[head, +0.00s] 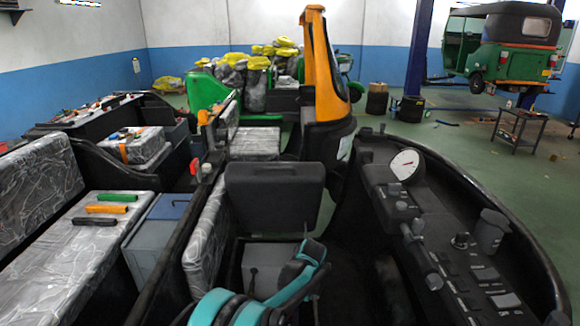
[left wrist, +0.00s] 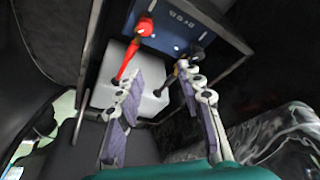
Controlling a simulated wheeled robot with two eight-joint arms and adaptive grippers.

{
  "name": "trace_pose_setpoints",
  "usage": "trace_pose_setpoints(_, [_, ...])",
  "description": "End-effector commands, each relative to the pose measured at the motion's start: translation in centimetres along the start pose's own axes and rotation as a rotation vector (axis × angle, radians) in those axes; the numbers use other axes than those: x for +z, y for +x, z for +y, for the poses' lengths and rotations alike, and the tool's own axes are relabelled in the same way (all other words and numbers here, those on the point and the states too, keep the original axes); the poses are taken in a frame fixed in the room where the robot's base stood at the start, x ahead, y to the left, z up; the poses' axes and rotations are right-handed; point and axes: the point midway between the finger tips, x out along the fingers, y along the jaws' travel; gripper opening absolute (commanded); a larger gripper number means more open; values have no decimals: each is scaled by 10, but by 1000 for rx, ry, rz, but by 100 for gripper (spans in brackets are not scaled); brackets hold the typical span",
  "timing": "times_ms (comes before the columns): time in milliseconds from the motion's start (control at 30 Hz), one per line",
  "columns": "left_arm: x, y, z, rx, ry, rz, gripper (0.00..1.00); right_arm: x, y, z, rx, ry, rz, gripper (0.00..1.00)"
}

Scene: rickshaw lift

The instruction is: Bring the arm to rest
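My teal and black arm (head: 295,285) rises at the bottom middle of the head view, in front of the black seat. Its gripper cannot be made out there. In the left wrist view my left gripper (left wrist: 162,80) has its two grey fingers spread apart with nothing seen between their tips. Past the fingertips are a grey block (left wrist: 150,98) and a blue-topped box (left wrist: 178,28) like a battery. A red lead (left wrist: 128,60) and a black lead (left wrist: 190,75) hang from it, close to the fingertips; touching cannot be told. My right gripper is in neither view.
The dashboard (head: 455,250) with a white gauge (head: 405,164) curves along the right. The black seat back (head: 272,195) stands at centre. At left, green, orange and black bars lie on a wrapped bench (head: 70,250). An orange and black pillar (head: 325,80) rises behind.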

Motion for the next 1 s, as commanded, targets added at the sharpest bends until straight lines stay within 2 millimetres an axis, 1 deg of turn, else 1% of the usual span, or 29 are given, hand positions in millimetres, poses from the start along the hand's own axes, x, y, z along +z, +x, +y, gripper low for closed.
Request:
trace_pose_setpoints(33, [-12, -23, -17, 16, 27, -5, 37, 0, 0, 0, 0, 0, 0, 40])
trace_pose_setpoints(133, [-29, -62, -48, 57, 96, -9, 37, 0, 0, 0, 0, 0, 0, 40])
trace_pose_setpoints(233, [-40, -98, -83, 97, 165, -8, 37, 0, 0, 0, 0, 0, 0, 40])
trace_pose_setpoints(300, [-44, -120, -109, 125, 211, -2, 37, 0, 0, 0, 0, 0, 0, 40])
trace_pose_setpoints(367, [-45, -138, -131, 149, 250, 6, 37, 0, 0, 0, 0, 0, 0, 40])
trace_pose_setpoints(400, [-44, -148, -147, 165, 277, 11, 37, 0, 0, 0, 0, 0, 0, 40])
trace_pose_setpoints(467, [-42, -163, -170, 187, 315, 23, 37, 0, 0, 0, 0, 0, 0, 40])
trace_pose_setpoints(500, [-39, -172, -185, 203, 339, 31, 37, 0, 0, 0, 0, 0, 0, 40])
trace_pose_setpoints(567, [-34, -183, -209, 223, 377, 47, 37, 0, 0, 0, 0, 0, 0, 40])
trace_pose_setpoints(600, [-28, -189, -224, 237, 403, 57, 37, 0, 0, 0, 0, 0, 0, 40])
trace_pose_setpoints(733, [-8, -203, -270, 277, 480, 100, 37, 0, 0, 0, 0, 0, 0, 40])
trace_pose_setpoints(800, [5, -206, -293, 296, 521, 127, 37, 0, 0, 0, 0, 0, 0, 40])
trace_pose_setpoints(900, [23, -206, -320, 317, 573, 165, 37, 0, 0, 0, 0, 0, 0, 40])
trace_pose_setpoints(1000, [38, -202, -339, 330, 615, 198, 37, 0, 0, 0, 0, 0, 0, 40])
